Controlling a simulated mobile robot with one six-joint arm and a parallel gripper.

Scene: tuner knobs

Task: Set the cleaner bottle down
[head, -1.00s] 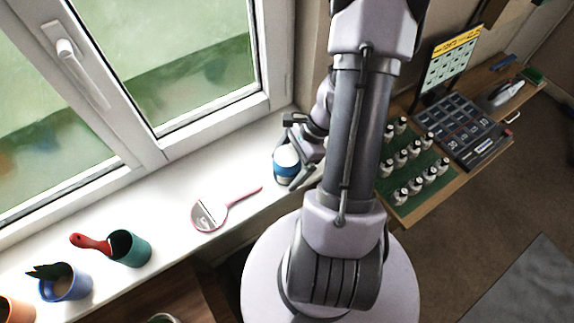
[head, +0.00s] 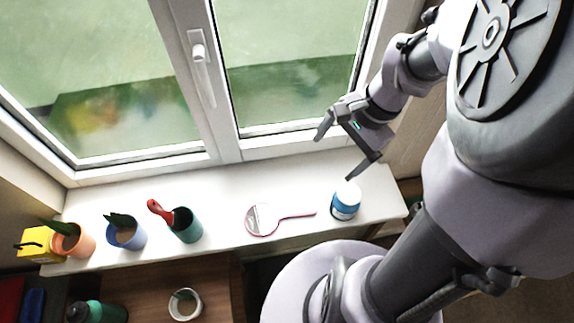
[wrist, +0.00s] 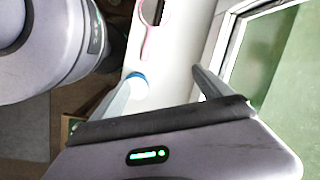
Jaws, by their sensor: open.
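The cleaner bottle, which I take to be the short blue one with a white top (head: 345,203), stands upright on the white windowsill (head: 300,238), near its right end. My gripper (head: 341,157) is open and empty, above and behind the bottle beside the window; one fingertip is close over the bottle's top in the picture, and I cannot tell the exact gap. In the wrist view, a bit of blue (wrist: 137,77) shows beyond a finger of my open gripper (wrist: 168,79), probably the bottle, mostly hidden by that finger.
Left of the bottle lie a pink hand mirror (head: 262,220), a teal pot (head: 185,226) with a red-handled tool, a blue pot (head: 126,234) and an orange pot (head: 75,242). A yellow object (head: 38,244) is at the left end. The window (head: 285,80) borders the sill.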

